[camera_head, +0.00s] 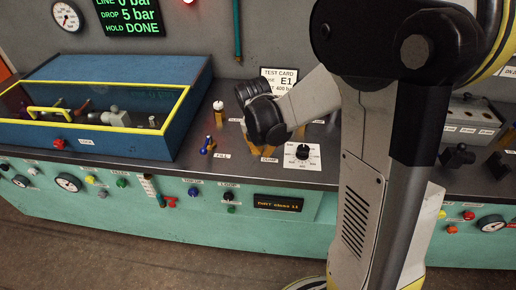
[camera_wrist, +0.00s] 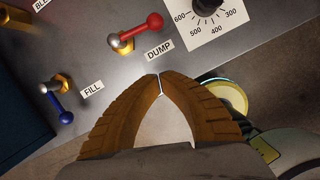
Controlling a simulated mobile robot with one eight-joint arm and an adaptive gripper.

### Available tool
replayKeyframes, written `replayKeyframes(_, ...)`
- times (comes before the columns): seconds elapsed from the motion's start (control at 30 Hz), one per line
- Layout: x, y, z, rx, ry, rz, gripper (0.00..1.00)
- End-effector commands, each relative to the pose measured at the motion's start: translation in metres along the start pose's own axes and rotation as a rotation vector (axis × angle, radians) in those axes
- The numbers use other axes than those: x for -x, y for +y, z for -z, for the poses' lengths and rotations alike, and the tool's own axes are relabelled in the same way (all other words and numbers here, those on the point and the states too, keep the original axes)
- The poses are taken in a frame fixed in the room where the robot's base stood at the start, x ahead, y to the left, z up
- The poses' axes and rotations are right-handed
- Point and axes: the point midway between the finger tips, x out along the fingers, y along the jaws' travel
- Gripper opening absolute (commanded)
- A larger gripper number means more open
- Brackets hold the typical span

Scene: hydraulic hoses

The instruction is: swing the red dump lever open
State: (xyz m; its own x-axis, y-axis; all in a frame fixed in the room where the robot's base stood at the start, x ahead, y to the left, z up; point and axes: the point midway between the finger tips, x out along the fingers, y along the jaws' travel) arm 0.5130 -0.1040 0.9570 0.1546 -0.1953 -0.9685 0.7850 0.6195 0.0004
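The dump lever (camera_wrist: 135,33) shows in the wrist view at the upper middle, above the DUMP label. It has a red ball at its right end, a red bar and a silver ball at its left, over a brass fitting. My gripper (camera_wrist: 160,79) is below it in the picture, with its two brown ribbed fingers curving together at the tips. It holds nothing and appears apart from the lever. In the head view my gripper (camera_head: 268,152) is over the bench near the DUMP label and hides the red lever.
A blue FILL lever (camera_wrist: 57,101) stands to the left of my gripper, also seen in the head view (camera_head: 208,144). A dial plate (camera_wrist: 213,20) is right of the red lever. A blue box with a yellow-framed clear lid (camera_head: 187,107) occupies the bench's left.

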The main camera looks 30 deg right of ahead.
Motion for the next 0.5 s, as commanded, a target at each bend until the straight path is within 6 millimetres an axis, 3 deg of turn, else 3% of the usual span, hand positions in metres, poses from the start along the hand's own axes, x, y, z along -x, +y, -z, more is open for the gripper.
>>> replayKeyframes(0.03,-0.016,0.0,0.001,-0.001,0.0,0.0,0.0)
replayKeyframes(0.27,-0.064,0.0,0.001,0.001,0.0,0.0,0.0)
replayKeyframes(0.5,-0.06,0.0,-0.033,-0.001,-0.001,0.0,0.0)
